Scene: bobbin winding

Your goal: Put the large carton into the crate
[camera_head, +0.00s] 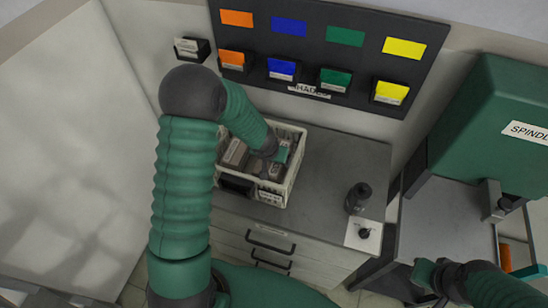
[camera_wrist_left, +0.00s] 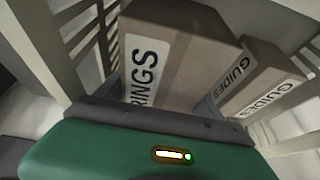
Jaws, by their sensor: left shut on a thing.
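The white slatted crate (camera_head: 297,165) stands on the grey cabinet top, and its slats also show in the left wrist view (camera_wrist_left: 75,40). My left gripper (camera_head: 266,150) reaches down into the crate from above. In the left wrist view a big brown carton lettered RINGS (camera_wrist_left: 178,58) sits right at the gripper, inside the slatted walls. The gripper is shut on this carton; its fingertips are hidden.
A dark board (camera_head: 330,50) with coloured card holders hangs behind the crate. A dark bottle-like object (camera_head: 358,198) and a white plate with a black knob (camera_head: 364,234) are at the cabinet's right. A green spindle machine (camera_head: 490,115) stands farther right. The cabinet top between is clear.

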